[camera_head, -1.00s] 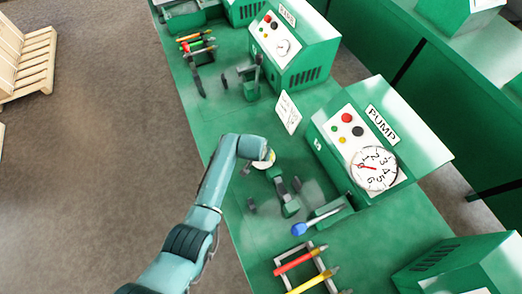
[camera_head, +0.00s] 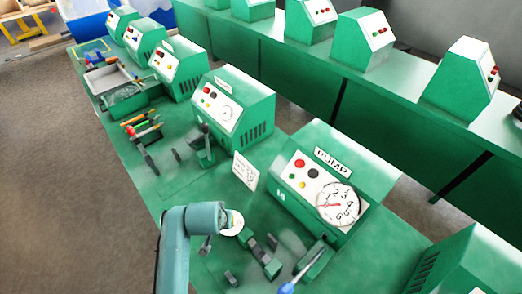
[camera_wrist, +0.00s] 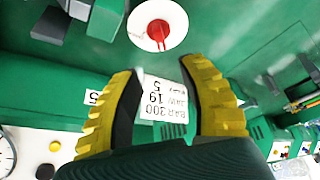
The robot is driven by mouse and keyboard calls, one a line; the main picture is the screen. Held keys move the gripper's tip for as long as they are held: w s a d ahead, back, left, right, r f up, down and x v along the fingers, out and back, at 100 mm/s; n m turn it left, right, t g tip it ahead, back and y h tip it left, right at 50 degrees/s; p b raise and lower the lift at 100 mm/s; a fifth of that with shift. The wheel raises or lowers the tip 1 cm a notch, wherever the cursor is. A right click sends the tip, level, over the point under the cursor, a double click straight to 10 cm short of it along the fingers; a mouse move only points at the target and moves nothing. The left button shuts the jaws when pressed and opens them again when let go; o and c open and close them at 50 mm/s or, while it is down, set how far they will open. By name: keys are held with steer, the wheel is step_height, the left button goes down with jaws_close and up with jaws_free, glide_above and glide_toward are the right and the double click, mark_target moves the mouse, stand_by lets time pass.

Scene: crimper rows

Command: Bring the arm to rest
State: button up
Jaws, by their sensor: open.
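My arm (camera_head: 178,240) rises from the bottom of the head view and bends right at the top, over the green bench beside the pump machine. My gripper (camera_wrist: 163,78) is open in the wrist view, its two yellow-and-black fingers apart with nothing held between them. Behind the gap is a white card (camera_wrist: 166,100) with upside-down print. The card also stands on the bench in the head view (camera_head: 245,171). The fingers are hard to make out in the head view.
The pump machine (camera_head: 302,190) with its dial stands right of my arm. A small clamp-like green tool (camera_head: 262,255) and a blue-handled tool (camera_head: 287,287) are near the front. More green machines (camera_head: 232,105) line the bench, with a grey tray (camera_head: 120,85) further back. The floor at left is clear.

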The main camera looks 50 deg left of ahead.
steer(key=w+d+r+m+t, duration=0.25)
steer(key=w+d+r, duration=0.25)
steer(key=w+d, duration=0.35)
steer(key=w+d+r+m+t, duration=0.1)
steer(key=w+d+r+m, duration=0.25)
steer(key=w+d, duration=0.45)
steer(key=w+d+r+m+t+h, duration=0.1)
steer(key=w+d+r+t, duration=0.25)
steer(key=d+r, duration=0.3)
steer(key=w+d+r+m+t, duration=0.2)
steer(key=w+d+r, duration=0.2)
steer(key=d+r, duration=0.3)
steer(key=s+d+r+m+t+h, duration=0.1)
steer(key=s+d+r+t, duration=0.15)
steer(key=d+r, duration=0.4)
steer(key=s+d+r+m+t+h, duration=0.1)
steer(key=d+r+t, duration=0.25)
steer(key=r, duration=0.65)
steer(key=s+d+r+t+h, duration=0.15)
steer(key=s+r+t, duration=0.25)
steer(key=s+r, duration=0.65)
step_height(320, 180, up, 19)
steer(key=w+p, duration=0.2)
steer(key=p, duration=1.5)
steer(key=shift+d, duration=0.4)
